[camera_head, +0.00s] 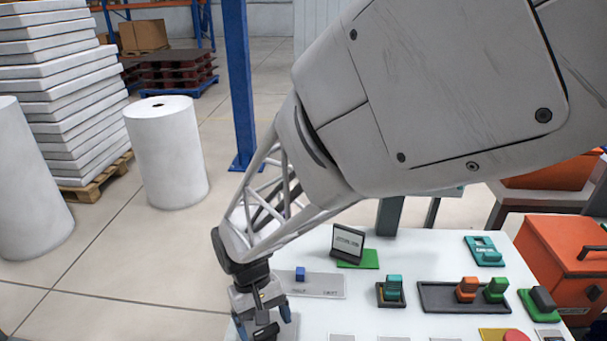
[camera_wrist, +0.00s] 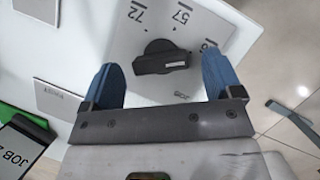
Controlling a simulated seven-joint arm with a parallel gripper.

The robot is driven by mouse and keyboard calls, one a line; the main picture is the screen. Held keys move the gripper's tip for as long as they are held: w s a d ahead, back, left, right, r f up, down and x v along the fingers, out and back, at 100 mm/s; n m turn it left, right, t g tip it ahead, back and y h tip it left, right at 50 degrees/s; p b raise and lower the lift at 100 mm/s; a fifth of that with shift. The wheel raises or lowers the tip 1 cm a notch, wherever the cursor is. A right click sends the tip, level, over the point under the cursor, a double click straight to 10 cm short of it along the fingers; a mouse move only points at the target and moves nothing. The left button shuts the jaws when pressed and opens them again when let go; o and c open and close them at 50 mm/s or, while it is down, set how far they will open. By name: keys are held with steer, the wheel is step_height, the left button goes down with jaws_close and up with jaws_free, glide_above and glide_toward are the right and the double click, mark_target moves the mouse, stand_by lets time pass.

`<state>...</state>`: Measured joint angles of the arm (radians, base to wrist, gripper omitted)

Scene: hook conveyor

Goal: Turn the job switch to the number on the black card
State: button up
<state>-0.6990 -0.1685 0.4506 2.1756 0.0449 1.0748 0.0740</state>
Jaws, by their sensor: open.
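The job switch (camera_wrist: 165,57) is a black bar knob on a grey dial plate (camera_wrist: 128,62) in the wrist view. The plate reads 72 and 57, and a third number is partly covered by a finger. A pale mark lies near the bar's right end; I cannot tell which number it points to. My gripper (camera_wrist: 160,68) is open, its blue fingers on either side of the knob. In the head view my gripper (camera_head: 263,318) is low at the table's left front, hiding the switch. The black card (camera_head: 348,241) stands on a green base; its writing is too small there. In the wrist view the card (camera_wrist: 18,143) reads "JOB 2", cut off.
A grey plate with a blue block (camera_head: 300,273) lies behind my gripper. To the right stand a teal block (camera_head: 393,288), a dark tray (camera_head: 435,300) with orange and green blocks, a red button (camera_head: 516,336) and an orange box (camera_head: 560,255).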

steer(key=v, duration=0.6)
steer(key=shift+r, duration=0.4)
steer(key=shift+w, duration=0.15)
steer(key=d+r+m+t+y, duration=0.15)
steer(key=d+r, duration=0.25)
steer(key=d, duration=0.4)
steer(key=d+r+m+t+y, duration=0.15)
steer(key=d+r, duration=0.25)
steer(key=d, duration=0.4)
steer(key=s+d+r+m+t, duration=0.1)
steer(key=s+d+r+m, duration=0.1)
steer(key=d, duration=0.5)
steer(key=s+d+r+m+t, duration=0.2)
steer(key=s+d, duration=0.2)
steer(key=d, duration=0.4)
steer(key=shift+s+r, duration=0.25)
steer(key=shift+s, duration=0.05)
